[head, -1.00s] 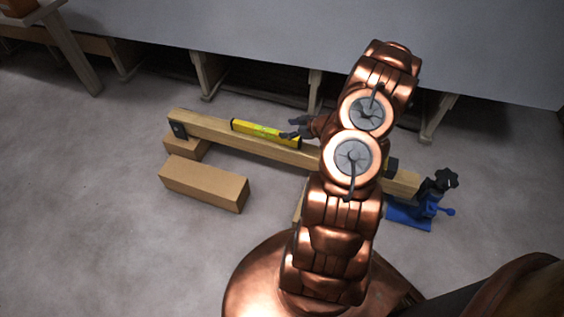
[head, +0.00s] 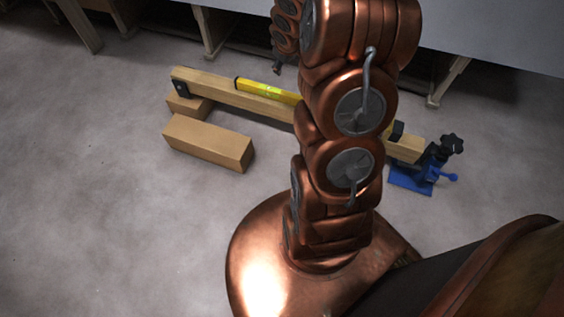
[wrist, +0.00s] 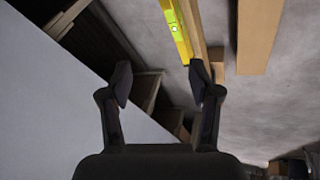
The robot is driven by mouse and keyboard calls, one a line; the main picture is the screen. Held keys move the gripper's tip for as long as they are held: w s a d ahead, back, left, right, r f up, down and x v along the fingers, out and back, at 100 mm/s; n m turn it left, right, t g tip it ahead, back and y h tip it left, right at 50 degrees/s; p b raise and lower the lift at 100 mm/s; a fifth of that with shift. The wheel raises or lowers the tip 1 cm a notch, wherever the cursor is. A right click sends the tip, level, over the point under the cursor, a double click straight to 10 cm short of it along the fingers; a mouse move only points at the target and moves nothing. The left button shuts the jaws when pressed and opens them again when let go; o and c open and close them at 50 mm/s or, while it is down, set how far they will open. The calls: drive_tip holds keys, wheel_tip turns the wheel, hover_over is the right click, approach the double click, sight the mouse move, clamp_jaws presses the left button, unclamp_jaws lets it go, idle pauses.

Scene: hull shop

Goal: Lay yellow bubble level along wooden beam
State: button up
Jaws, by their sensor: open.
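The yellow bubble level (head: 266,90) lies lengthwise along the top of the wooden beam (head: 218,88) in the head view. Its right end is hidden behind my arm. In the wrist view the level (wrist: 174,30) shows at the top with its green vial, alongside the beam (wrist: 196,28). My gripper (wrist: 158,80) is open and empty in the wrist view, with the level beyond its fingertips and apart from them. In the head view only a small dark part of the gripper (head: 278,68) shows, above and behind the level.
A loose wooden block (head: 208,142) lies on the floor in front of the beam. Another block (head: 188,106) sits under the beam's left end. A blue vise or clamp (head: 412,178) stands at its right end. A grey bench (head: 480,40) runs along the back. The left foreground floor is clear.

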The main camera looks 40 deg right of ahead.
drive_tip(key=s+a+r+g+y, duration=0.1)
drive_tip(key=s+a+r+g, duration=0.1)
drive_tip(key=s+a+r, duration=0.3)
drive_tip(key=s+a+r+m+g+y, duration=0.1)
drive_tip(key=s+a+r+g, duration=0.2)
drive_tip(key=s+a, duration=1)
drive_tip(key=s+a+r+m+g, duration=0.1)
drive_tip(key=s+a+r+g, duration=0.2)
drive_tip(key=s, duration=1.2)
drive_tip(key=a+r, duration=0.3)
drive_tip(key=a, duration=0.3)
drive_tip(key=shift+a+r+y, duration=0.3)
drive_tip(key=shift+r+y, duration=0.05)
drive_tip(key=shift+y, duration=0.05)
